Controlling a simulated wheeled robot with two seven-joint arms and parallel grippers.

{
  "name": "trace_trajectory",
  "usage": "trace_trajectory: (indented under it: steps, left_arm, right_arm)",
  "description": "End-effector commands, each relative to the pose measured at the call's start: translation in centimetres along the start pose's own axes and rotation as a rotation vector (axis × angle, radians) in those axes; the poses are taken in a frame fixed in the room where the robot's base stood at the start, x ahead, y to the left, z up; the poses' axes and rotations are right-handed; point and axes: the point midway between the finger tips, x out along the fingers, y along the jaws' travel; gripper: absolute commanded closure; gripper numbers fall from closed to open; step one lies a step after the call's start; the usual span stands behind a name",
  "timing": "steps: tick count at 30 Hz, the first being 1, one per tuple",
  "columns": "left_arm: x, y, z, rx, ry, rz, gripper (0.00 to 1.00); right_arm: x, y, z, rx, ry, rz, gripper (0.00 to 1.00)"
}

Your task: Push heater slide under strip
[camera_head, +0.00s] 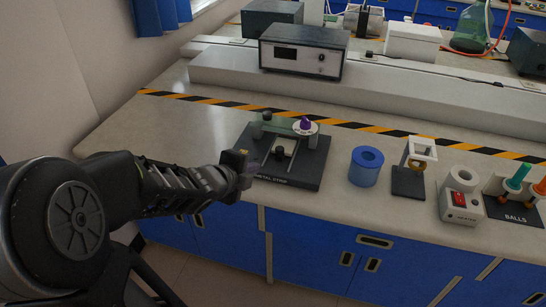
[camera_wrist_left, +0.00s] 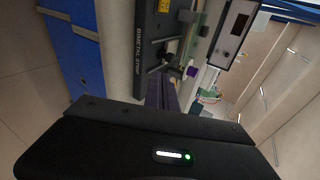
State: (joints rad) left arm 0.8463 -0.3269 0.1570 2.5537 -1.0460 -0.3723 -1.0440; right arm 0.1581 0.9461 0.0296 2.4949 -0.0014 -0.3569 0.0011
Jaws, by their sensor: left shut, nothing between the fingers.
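The black bimetal strip board (camera_head: 308,182) stands near the front edge of the bench. A small dark block with a knob (camera_head: 279,153), apparently the heater slide, sits at a pale slotted track on the board. A thin greenish bar (camera_head: 284,126), apparently the strip, spans the back between a black post and a white disc with a purple knob (camera_head: 305,124). My left gripper (camera_head: 254,169) is shut and empty, at the board's front left side; whether it touches is unclear. In the left wrist view its fingers (camera_wrist_left: 161,92) point at the board (camera_wrist_left: 142,22), partly hiding it. My right gripper is out of view.
Right of the board stand a blue ring-shaped block (camera_head: 366,166), a small stand (camera_head: 409,180), a white heater unit (camera_head: 460,196) and a balls rack (camera_head: 515,207). A meter box (camera_head: 303,51) sits on the raised shelf behind. The bench left of the board is clear.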

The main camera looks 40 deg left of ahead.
Motion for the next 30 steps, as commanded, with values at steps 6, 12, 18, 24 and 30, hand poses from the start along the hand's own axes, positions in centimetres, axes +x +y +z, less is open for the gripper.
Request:
trace_trajectory:
  steps: [6,12,18,24,30]
  left_arm:
    - [0.1,-0.1,0.0,0.0,0.001,0.002,1.0]
    - [0.7,-0.3,-0.1,-0.001,0.008,0.005,1.0]
    - [2.0,-0.4,0.0,-0.005,0.004,0.006,1.0]
    - [6.3,0.3,0.0,-0.004,0.001,0.003,1.0]
    - [10.5,0.1,0.0,-0.003,0.001,0.002,1.0]
  right_arm:
    - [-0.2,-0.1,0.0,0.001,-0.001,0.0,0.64]
    - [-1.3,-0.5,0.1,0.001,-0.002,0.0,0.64]
    - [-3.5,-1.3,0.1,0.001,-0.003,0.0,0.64]
    - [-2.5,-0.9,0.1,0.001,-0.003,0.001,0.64]
    - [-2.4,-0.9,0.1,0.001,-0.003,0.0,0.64]
